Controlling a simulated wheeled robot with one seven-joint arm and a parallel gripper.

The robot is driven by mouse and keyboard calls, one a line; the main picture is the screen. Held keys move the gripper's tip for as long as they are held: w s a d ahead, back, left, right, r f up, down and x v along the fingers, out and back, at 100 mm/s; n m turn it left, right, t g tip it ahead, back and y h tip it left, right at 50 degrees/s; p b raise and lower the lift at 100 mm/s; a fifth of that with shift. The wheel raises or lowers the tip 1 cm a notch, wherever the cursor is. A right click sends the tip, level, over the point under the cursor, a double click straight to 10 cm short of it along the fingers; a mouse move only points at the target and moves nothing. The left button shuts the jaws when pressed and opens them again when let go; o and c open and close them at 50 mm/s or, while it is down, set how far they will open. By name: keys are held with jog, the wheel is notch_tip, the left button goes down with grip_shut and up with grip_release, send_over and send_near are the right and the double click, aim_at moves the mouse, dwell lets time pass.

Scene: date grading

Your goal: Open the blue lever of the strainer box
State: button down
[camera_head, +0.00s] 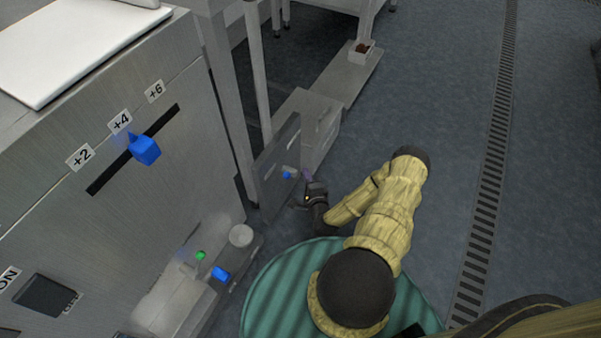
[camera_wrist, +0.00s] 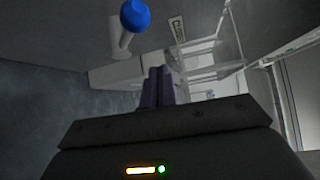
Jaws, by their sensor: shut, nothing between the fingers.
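The strainer box (camera_head: 271,160) shows as a grey metal panel low beside the large machine in the head view. Its small blue lever (camera_head: 287,175) is on that panel. In the wrist view a round blue knob (camera_wrist: 135,15) on a pale stem sits at the upper left, next to a partly readable "CLOSED" label (camera_wrist: 177,30). My gripper (camera_head: 309,177) is close to the right of the lever in the head view. In the wrist view its dark fingers (camera_wrist: 158,88) are together, below and right of the knob, apart from it and empty.
The large machine at left carries a blue slider (camera_head: 145,150) near the +4 mark and another blue handle (camera_head: 221,274) low down. A round green ribbed surface (camera_head: 280,290) lies below my arm. A small container (camera_head: 361,54) stands farther back. Floor at right is clear around a drain grate (camera_head: 490,190).

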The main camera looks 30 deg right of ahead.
jog(key=s+a+f, duration=0.1)
jog(key=s+f, duration=0.1)
jog(key=s, duration=0.6)
jog(key=shift+a+p, duration=0.3)
jog(key=shift+p, duration=0.05)
